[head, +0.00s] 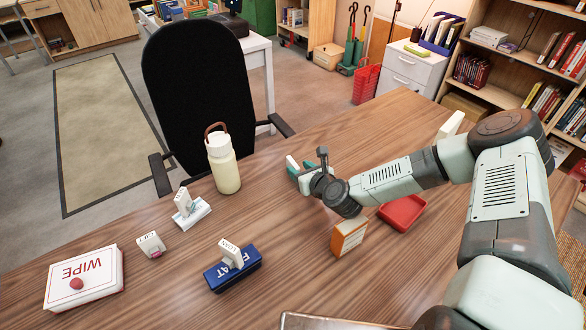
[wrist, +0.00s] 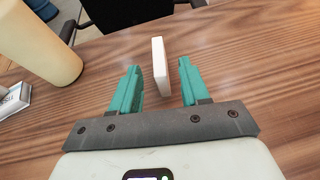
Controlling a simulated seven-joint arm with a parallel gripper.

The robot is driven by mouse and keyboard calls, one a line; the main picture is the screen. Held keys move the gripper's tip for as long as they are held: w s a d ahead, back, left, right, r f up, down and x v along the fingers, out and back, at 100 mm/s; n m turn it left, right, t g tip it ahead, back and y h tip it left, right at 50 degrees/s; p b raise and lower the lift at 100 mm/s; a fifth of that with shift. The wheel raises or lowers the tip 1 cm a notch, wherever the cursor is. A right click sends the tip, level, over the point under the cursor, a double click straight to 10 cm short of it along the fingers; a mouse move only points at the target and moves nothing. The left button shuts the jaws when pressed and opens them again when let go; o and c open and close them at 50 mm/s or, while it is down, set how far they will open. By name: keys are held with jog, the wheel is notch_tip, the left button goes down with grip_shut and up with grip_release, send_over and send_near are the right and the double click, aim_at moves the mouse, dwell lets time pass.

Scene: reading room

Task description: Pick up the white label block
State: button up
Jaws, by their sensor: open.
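A plain white upright block (wrist: 160,62), which looks like the white label block, stands on the wooden table in the wrist view. It is just ahead of and between the two teal fingers of my gripper (wrist: 158,82). The fingers are spread apart, with gaps on both sides of the block, and nothing is held. In the head view my gripper (head: 296,170) is low over the table near its far edge. Only a small part of the white block (head: 291,161) shows there beside the teal fingers; the rest is hidden. No writing on it is visible.
A cream bottle (head: 223,165) stands left of my gripper. A red tray (head: 403,212) and orange-and-white box (head: 349,236) are near my arm. A WIPE box (head: 84,277), blue stamp pad (head: 232,272) and small white stamps (head: 150,244) lie left. A black chair (head: 198,90) stands beyond.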

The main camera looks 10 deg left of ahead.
aim_at(295, 164)
jog(key=shift+r+x, duration=0.1)
jog(key=shift+x, duration=1.4)
jog(key=shift+r+x, duration=0.15)
jog(key=shift+x, duration=1.35)
jog(key=shift+w, duration=0.1)
grip_shut()
